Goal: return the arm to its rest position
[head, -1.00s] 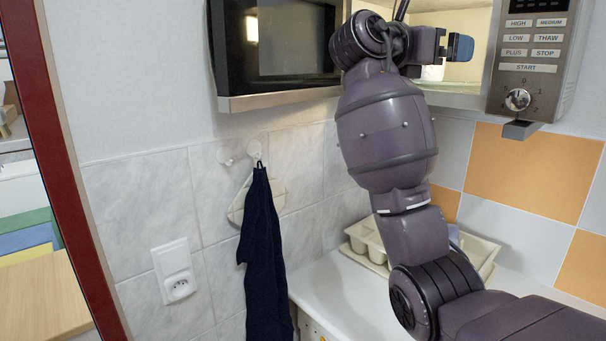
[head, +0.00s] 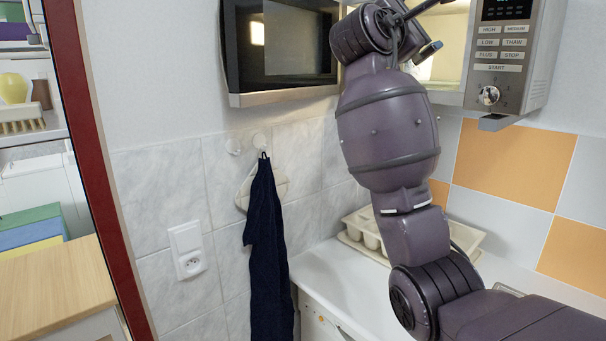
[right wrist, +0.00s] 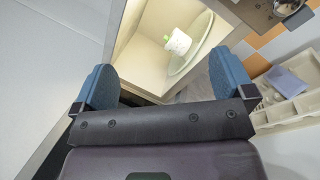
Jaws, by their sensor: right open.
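My right arm rises from the lower right of the head view, in front of the microwave (head: 505,65). My right gripper (head: 430,48) is at the top of that view, partly hidden by the wrist. In the right wrist view my right gripper (right wrist: 175,92) shows two blue fingers spread wide with nothing between them. Beyond them is the lit, open microwave interior (right wrist: 150,48), with a white and green cup (right wrist: 178,42) near a glass plate (right wrist: 200,45). The microwave door (head: 280,45) stands open to the left. My left gripper is not in view.
A cream dish rack (head: 362,228) stands on the white counter (head: 335,275) behind my arm. A dark towel (head: 265,250) hangs on the tiled wall, right of a socket (head: 188,250). A dark red frame edge (head: 95,170) and a wooden top (head: 50,285) are at left.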

